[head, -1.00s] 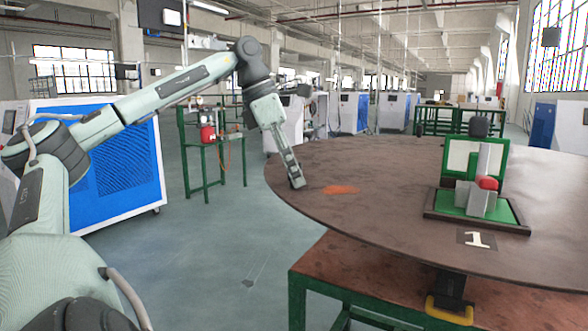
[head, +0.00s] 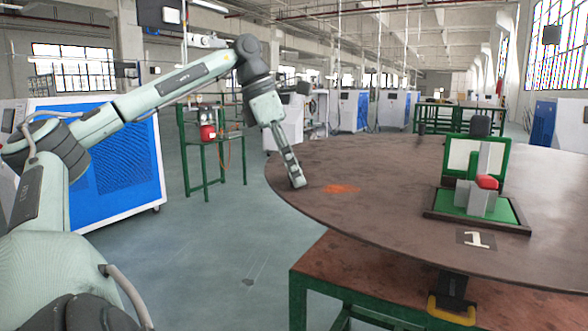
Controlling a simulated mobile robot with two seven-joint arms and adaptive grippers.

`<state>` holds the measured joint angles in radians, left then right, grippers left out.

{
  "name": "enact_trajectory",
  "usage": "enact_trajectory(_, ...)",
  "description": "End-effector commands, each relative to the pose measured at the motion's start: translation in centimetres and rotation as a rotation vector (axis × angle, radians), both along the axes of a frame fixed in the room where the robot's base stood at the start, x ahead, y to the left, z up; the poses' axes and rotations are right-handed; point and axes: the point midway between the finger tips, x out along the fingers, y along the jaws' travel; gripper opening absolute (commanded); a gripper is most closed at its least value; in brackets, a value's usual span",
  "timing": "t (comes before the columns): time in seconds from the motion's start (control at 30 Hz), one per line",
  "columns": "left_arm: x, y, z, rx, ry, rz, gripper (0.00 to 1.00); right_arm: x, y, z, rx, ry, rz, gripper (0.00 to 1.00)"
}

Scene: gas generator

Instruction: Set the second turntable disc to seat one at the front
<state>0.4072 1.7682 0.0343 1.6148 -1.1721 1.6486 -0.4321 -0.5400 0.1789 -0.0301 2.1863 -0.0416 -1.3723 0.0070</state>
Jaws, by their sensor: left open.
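The round brown turntable disc (head: 400,200) lies on a green-framed table at the right. A white number 1 label (head: 477,240) is on the disc near its front edge. Behind the label stands a green-based fixture (head: 468,206) with grey blocks, a red part and an upright framed panel. My left gripper (head: 298,184) is at the disc's left edge, pointing down. Its fingers are open; I cannot tell whether they touch the disc. My right gripper is not in view.
A yellow handle (head: 450,310) on a dark bracket sits below the disc's front edge. An orange patch (head: 341,188) marks the disc near my left gripper. A blue-panelled cabinet (head: 112,160) and a green stand (head: 205,150) are at the left. The floor between is clear.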

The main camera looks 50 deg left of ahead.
Motion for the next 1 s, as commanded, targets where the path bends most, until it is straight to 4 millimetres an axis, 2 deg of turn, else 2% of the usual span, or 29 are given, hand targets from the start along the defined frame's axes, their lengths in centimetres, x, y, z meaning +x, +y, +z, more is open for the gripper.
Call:
enact_trajectory(0.17, -0.7, 0.5, 2.2, 0.004, -0.002, 0.003, 0.45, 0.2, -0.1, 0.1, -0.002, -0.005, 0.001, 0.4)
enact_trajectory(0.4, -2.4, 1.5, 7.0, 0.003, -0.001, 0.003, 0.45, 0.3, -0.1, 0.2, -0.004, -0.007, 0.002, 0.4)
enact_trajectory(0.6, -3.5, 2.1, 9.9, 0.001, -0.001, 0.002, 0.45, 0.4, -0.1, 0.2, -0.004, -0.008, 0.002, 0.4)
enact_trajectory(0.77, -3.8, 2.3, 10.9, 0.0, -0.001, 0.0, 0.45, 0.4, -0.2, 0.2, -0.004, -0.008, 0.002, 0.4)
enact_trajectory(1.0, -3.9, 2.3, 11.0, -0.001, -0.002, -0.001, 0.45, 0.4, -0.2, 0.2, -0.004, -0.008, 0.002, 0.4)
